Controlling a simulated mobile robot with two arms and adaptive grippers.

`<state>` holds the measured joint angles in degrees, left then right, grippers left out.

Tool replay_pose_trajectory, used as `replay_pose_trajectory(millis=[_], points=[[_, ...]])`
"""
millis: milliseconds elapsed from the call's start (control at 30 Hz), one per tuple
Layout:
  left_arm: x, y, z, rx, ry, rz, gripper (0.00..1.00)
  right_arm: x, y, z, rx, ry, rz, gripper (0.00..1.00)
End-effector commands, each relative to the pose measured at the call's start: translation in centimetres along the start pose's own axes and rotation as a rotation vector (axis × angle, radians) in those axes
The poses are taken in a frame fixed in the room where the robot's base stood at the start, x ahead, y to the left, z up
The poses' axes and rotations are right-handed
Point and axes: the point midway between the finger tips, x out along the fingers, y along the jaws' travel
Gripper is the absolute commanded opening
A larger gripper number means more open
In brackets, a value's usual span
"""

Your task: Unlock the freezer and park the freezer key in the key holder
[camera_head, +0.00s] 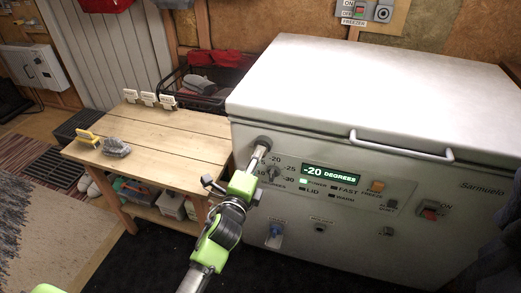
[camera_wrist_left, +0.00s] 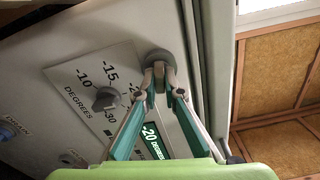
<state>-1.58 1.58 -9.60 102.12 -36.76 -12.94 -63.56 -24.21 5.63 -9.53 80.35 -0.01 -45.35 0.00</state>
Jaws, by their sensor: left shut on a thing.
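The white freezer (camera_head: 350,90) stands at the right with its lid down. My left gripper (camera_head: 257,158) is at the upper left of its front panel, shut on a dark round knob-like part (camera_head: 264,142), probably the key or lock. In the left wrist view the fingertips (camera_wrist_left: 166,78) close around the lower edge of this round part (camera_wrist_left: 157,58). I cannot tell whether it is a key or which way it is turned. A small round fitting (camera_head: 320,227) with an unreadable label sits lower on the front; I cannot tell if it is the key holder. My right gripper is not in view.
Beside the gripper are the temperature dial (camera_wrist_left: 106,98) and the lit -20 degrees display (camera_head: 331,173). A blue part (camera_head: 275,231) sticks out low on the front. The lid handle (camera_head: 400,150) juts out.

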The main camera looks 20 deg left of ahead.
Motion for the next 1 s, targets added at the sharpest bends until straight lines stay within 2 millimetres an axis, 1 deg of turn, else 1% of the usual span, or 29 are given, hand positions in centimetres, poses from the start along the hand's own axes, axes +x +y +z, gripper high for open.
replay_pose_trajectory(millis=[500, 700, 1000], points=[[0.0, 0.1, 0.0, -0.180, 0.000, 0.002, 0.00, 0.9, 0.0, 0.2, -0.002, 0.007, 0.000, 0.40], [0.0, 0.1, 0.0, -0.193, 0.000, 0.002, 0.00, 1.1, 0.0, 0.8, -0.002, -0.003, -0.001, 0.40], [-0.1, 0.1, 0.0, -0.191, 0.000, 0.002, 0.00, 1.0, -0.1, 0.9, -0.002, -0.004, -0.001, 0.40]])
